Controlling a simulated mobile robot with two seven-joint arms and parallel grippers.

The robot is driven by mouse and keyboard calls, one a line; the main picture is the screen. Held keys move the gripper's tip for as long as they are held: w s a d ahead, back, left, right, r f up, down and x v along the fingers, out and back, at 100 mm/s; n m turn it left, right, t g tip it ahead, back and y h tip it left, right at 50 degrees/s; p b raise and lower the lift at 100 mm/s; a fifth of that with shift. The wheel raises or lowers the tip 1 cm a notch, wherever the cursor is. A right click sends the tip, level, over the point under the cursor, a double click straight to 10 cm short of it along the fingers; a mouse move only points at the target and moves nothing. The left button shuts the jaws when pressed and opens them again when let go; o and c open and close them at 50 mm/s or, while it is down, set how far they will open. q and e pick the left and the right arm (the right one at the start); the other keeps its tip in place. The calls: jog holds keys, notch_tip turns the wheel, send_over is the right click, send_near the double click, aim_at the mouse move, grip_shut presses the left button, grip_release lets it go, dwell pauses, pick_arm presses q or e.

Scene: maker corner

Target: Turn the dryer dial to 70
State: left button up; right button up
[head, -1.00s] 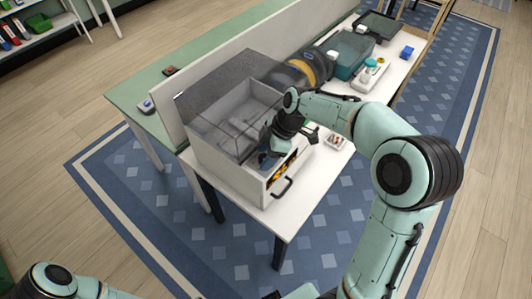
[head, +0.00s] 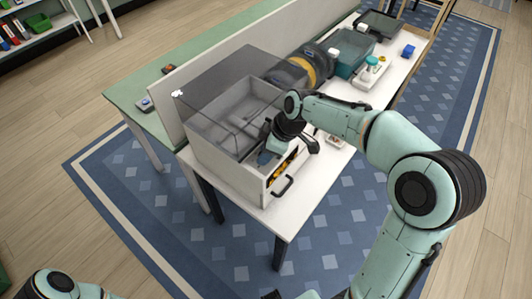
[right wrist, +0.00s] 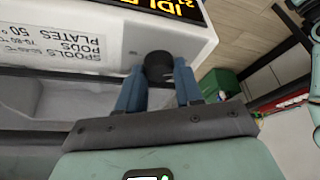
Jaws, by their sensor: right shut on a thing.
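The dryer (head: 222,168) is a white box with a clear lid (head: 215,88) on the near end of the white table. Its front panel carries a lit amber display (head: 279,172), which also shows in part in the right wrist view (right wrist: 172,8), with "IDLE" legible. The black dial (right wrist: 158,66) sits on the panel beside printed lettering on spools, pods and plates. My right gripper (right wrist: 160,76) is shut on the dial, one blue finger on each side. In the head view the right gripper (head: 269,154) hides the dial. The dial's setting cannot be read. My left gripper is out of view.
Behind the dryer stand dark and yellow spools (head: 302,68), a teal container (head: 350,52) and a small blue block (head: 408,51). A low partition (head: 235,58) runs along the table's back.

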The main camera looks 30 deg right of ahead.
jog(key=m+h, duration=0.1)
jog(key=m, duration=0.1)
jog(key=m+t+b, duration=0.1)
jog(key=m, duration=0.2)
jog(key=shift+s+a+f+m+h, duration=0.1)
jog(key=shift+a+m+h, duration=0.05)
jog(key=shift+m+h, duration=0.2)
jog(key=shift+m+t+h+b, duration=0.3)
jog(key=shift+m+h+b, duration=0.4)
jog(key=shift+m, duration=0.55)
jog(key=m+b, duration=0.1)
jog(key=m, duration=0.1)
jog(key=m+h+b, duration=0.1)
jog(key=m, duration=0.1)
jog(key=shift+a+h+b, duration=0.15)
jog(key=shift+h+b, duration=0.1)
jog(key=shift+b, duration=0.05)
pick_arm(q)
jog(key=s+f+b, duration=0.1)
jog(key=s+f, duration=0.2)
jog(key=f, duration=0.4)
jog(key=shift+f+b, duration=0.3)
pick_arm(e)
jog(key=shift+a+m+g+h, duration=0.1)
jog(key=shift+m+g+h, duration=0.45)
jog(key=shift+m, duration=1.55)
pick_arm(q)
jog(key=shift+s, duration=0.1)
pick_arm(e)
jog(key=o, duration=1)
